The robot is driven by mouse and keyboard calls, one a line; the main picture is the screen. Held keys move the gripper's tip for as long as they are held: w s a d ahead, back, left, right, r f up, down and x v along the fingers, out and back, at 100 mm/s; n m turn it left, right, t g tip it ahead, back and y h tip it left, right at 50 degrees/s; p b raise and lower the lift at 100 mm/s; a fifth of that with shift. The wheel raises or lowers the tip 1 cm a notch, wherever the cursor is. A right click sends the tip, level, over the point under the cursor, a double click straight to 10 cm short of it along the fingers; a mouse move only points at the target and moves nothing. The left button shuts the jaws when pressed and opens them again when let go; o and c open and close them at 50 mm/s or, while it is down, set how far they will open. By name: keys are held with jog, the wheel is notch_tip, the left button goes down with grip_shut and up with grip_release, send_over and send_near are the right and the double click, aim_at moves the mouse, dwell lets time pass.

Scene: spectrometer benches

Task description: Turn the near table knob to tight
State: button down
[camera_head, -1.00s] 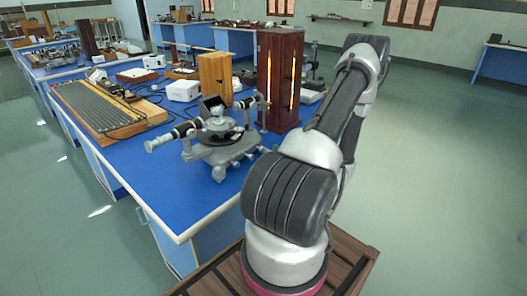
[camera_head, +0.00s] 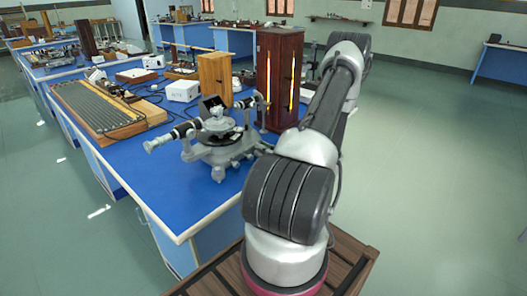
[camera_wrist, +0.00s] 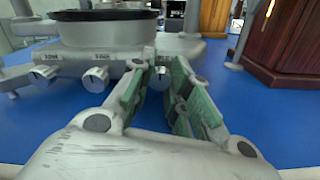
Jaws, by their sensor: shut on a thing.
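The spectrometer (camera_head: 219,143) stands on the blue bench top, with its dark round table and its telescope tubes above a grey base. In the wrist view its grey base (camera_wrist: 105,65) bears small silver knobs under labels too small to read surely. My gripper (camera_wrist: 160,72) is at the right of this row, its green-padded fingers closed around a small silver knob (camera_wrist: 160,78), which I take as the near table knob. Another silver knob (camera_wrist: 95,79) sits free just left of the fingers. In the head view my gripper is hidden behind my arm.
A dark wooden cabinet (camera_head: 279,80) with a lit slit stands close behind, and at the right in the wrist view (camera_wrist: 285,45). A lighter wooden box (camera_head: 215,78) and a white box (camera_head: 184,91) are further left. The bench's front corner is clear.

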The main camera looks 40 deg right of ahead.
jog(key=shift+m, duration=0.7)
jog(key=c, duration=1.3)
grip_release()
